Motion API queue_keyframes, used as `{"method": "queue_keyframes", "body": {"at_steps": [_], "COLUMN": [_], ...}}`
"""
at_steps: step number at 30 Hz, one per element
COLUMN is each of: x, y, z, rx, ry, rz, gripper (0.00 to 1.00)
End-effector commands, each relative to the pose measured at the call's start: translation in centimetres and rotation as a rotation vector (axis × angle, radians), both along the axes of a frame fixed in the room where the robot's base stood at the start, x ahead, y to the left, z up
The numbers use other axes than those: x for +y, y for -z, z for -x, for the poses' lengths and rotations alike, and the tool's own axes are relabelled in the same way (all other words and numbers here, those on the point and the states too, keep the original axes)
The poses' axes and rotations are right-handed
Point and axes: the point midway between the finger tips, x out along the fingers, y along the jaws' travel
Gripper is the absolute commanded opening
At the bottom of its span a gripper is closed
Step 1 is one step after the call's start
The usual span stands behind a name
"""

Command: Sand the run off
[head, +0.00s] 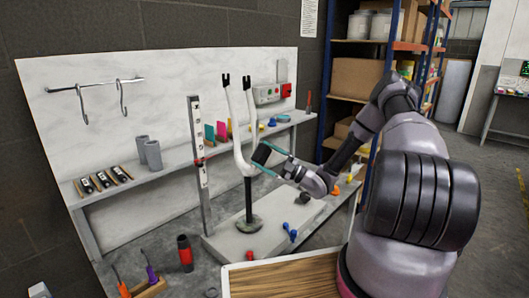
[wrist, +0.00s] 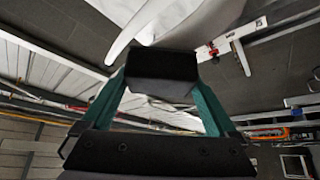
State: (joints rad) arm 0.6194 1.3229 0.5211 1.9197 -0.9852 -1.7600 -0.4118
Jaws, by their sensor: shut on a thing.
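My gripper (head: 265,158) is shut on a black block (head: 260,153), which looks like a sanding block. In the wrist view the block (wrist: 162,68) sits between the teal fingers of my gripper (wrist: 160,85). A white forked frame part (head: 238,130) stands upright on a dark stand (head: 249,205). The block is at the right side of the fork's lower part; I cannot tell if it touches. The white part also fills the top of the wrist view (wrist: 190,20). The run itself cannot be made out.
An upright marked post (head: 197,140) stands just left of the fork. A red and black bottle (head: 185,253) and blue clamp-like items (head: 290,232) are on the bench. A back ledge (head: 150,175) holds grey cups and colored pieces. Shelving (head: 365,50) stands behind my arm.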

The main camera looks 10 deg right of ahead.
Motion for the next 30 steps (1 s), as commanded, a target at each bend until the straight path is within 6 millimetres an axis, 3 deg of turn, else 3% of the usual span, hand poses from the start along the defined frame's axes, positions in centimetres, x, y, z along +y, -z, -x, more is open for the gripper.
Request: {"method": "queue_keyframes", "body": {"at_steps": [8,24,30], "x": [-0.1,-3.1,-3.5], "y": [0.1,-0.1,-0.1], "z": [0.0,4.2,4.9], "rx": [0.004,0.000,0.000], "ry": [0.001,0.001,0.000], "rz": [0.002,0.001,0.000], "gripper": [0.49,0.49,0.49]}}
